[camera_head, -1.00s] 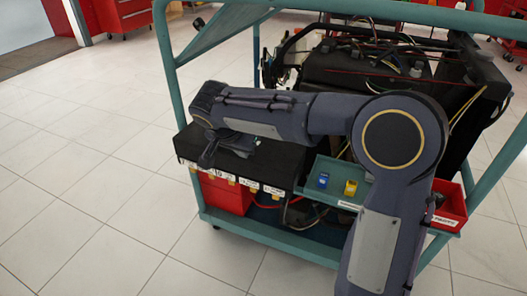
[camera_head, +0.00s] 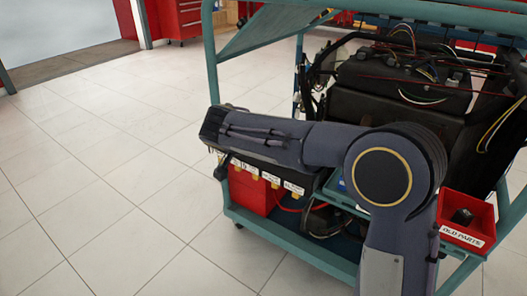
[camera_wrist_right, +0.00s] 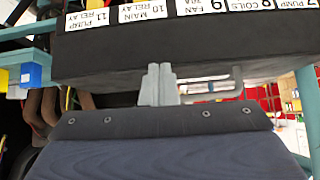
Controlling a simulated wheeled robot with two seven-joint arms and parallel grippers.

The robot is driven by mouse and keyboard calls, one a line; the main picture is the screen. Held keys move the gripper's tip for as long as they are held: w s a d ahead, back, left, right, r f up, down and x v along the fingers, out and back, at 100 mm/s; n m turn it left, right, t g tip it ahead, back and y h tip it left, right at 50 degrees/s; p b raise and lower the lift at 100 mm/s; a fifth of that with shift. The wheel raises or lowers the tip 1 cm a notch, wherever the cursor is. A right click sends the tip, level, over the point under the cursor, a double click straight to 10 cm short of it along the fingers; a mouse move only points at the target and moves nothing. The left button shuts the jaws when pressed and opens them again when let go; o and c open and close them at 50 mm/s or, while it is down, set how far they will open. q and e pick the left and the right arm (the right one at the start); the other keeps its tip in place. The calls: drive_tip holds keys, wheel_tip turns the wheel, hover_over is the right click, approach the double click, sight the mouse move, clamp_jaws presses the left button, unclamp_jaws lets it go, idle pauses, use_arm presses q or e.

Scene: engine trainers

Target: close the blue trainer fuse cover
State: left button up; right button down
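The blue trainer is a teal-framed cart (camera_head: 290,240) with an engine on it. A black fuse box (camera_wrist_right: 200,50) with numbered white labels spans the top of the right wrist view; its labelled front edge also shows in the head view below my right forearm. My forearm hides most of its top, so I cannot tell how the cover stands. My right gripper (camera_wrist_right: 160,85) has its two fingers together, just at the lower edge of the black box; nothing shows between them. A pale bracket-like part (camera_wrist_right: 212,88) lies just right of the fingers. My left gripper is out of view.
A red bin (camera_head: 250,192) sits under the fuse box. A red old-parts tray (camera_head: 467,222) hangs at the cart's right. A blue block (camera_wrist_right: 31,75) shows left in the wrist view. Bare tiled floor (camera_head: 100,180) lies left of the cart.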

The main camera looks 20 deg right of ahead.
drive_tip(key=shift+s+d+f, duration=0.15)
drive_tip(key=shift+s+f, duration=0.05)
drive_tip(key=shift+f, duration=0.9)
drive_tip(key=w+r+p+v, duration=0.1)
drive_tip(key=p+v, duration=0.3)
drive_tip(key=v, duration=0.4)
drive_tip(key=s+d+f+n+g+y, duration=0.3)
drive_tip(key=s+d+n+y, duration=0.15)
drive_tip(key=s+d, duration=0.85)
drive_tip(key=s+a+f+n+t+y, duration=0.1)
drive_tip(key=s+a+f+n+y, duration=0.15)
drive_tip(key=s, duration=0.55)
drive_tip(key=s+a+f+n+t+y, duration=0.1)
drive_tip(key=s+a+f+t+y, duration=0.15)
drive_tip(key=s, duration=0.65)
wheel_tip(320, 180, up, 38)
drive_tip(key=p, duration=3.7)
drive_tip(key=shift+d+f+g+y, duration=0.2)
drive_tip(key=shift+g+y, duration=0.25)
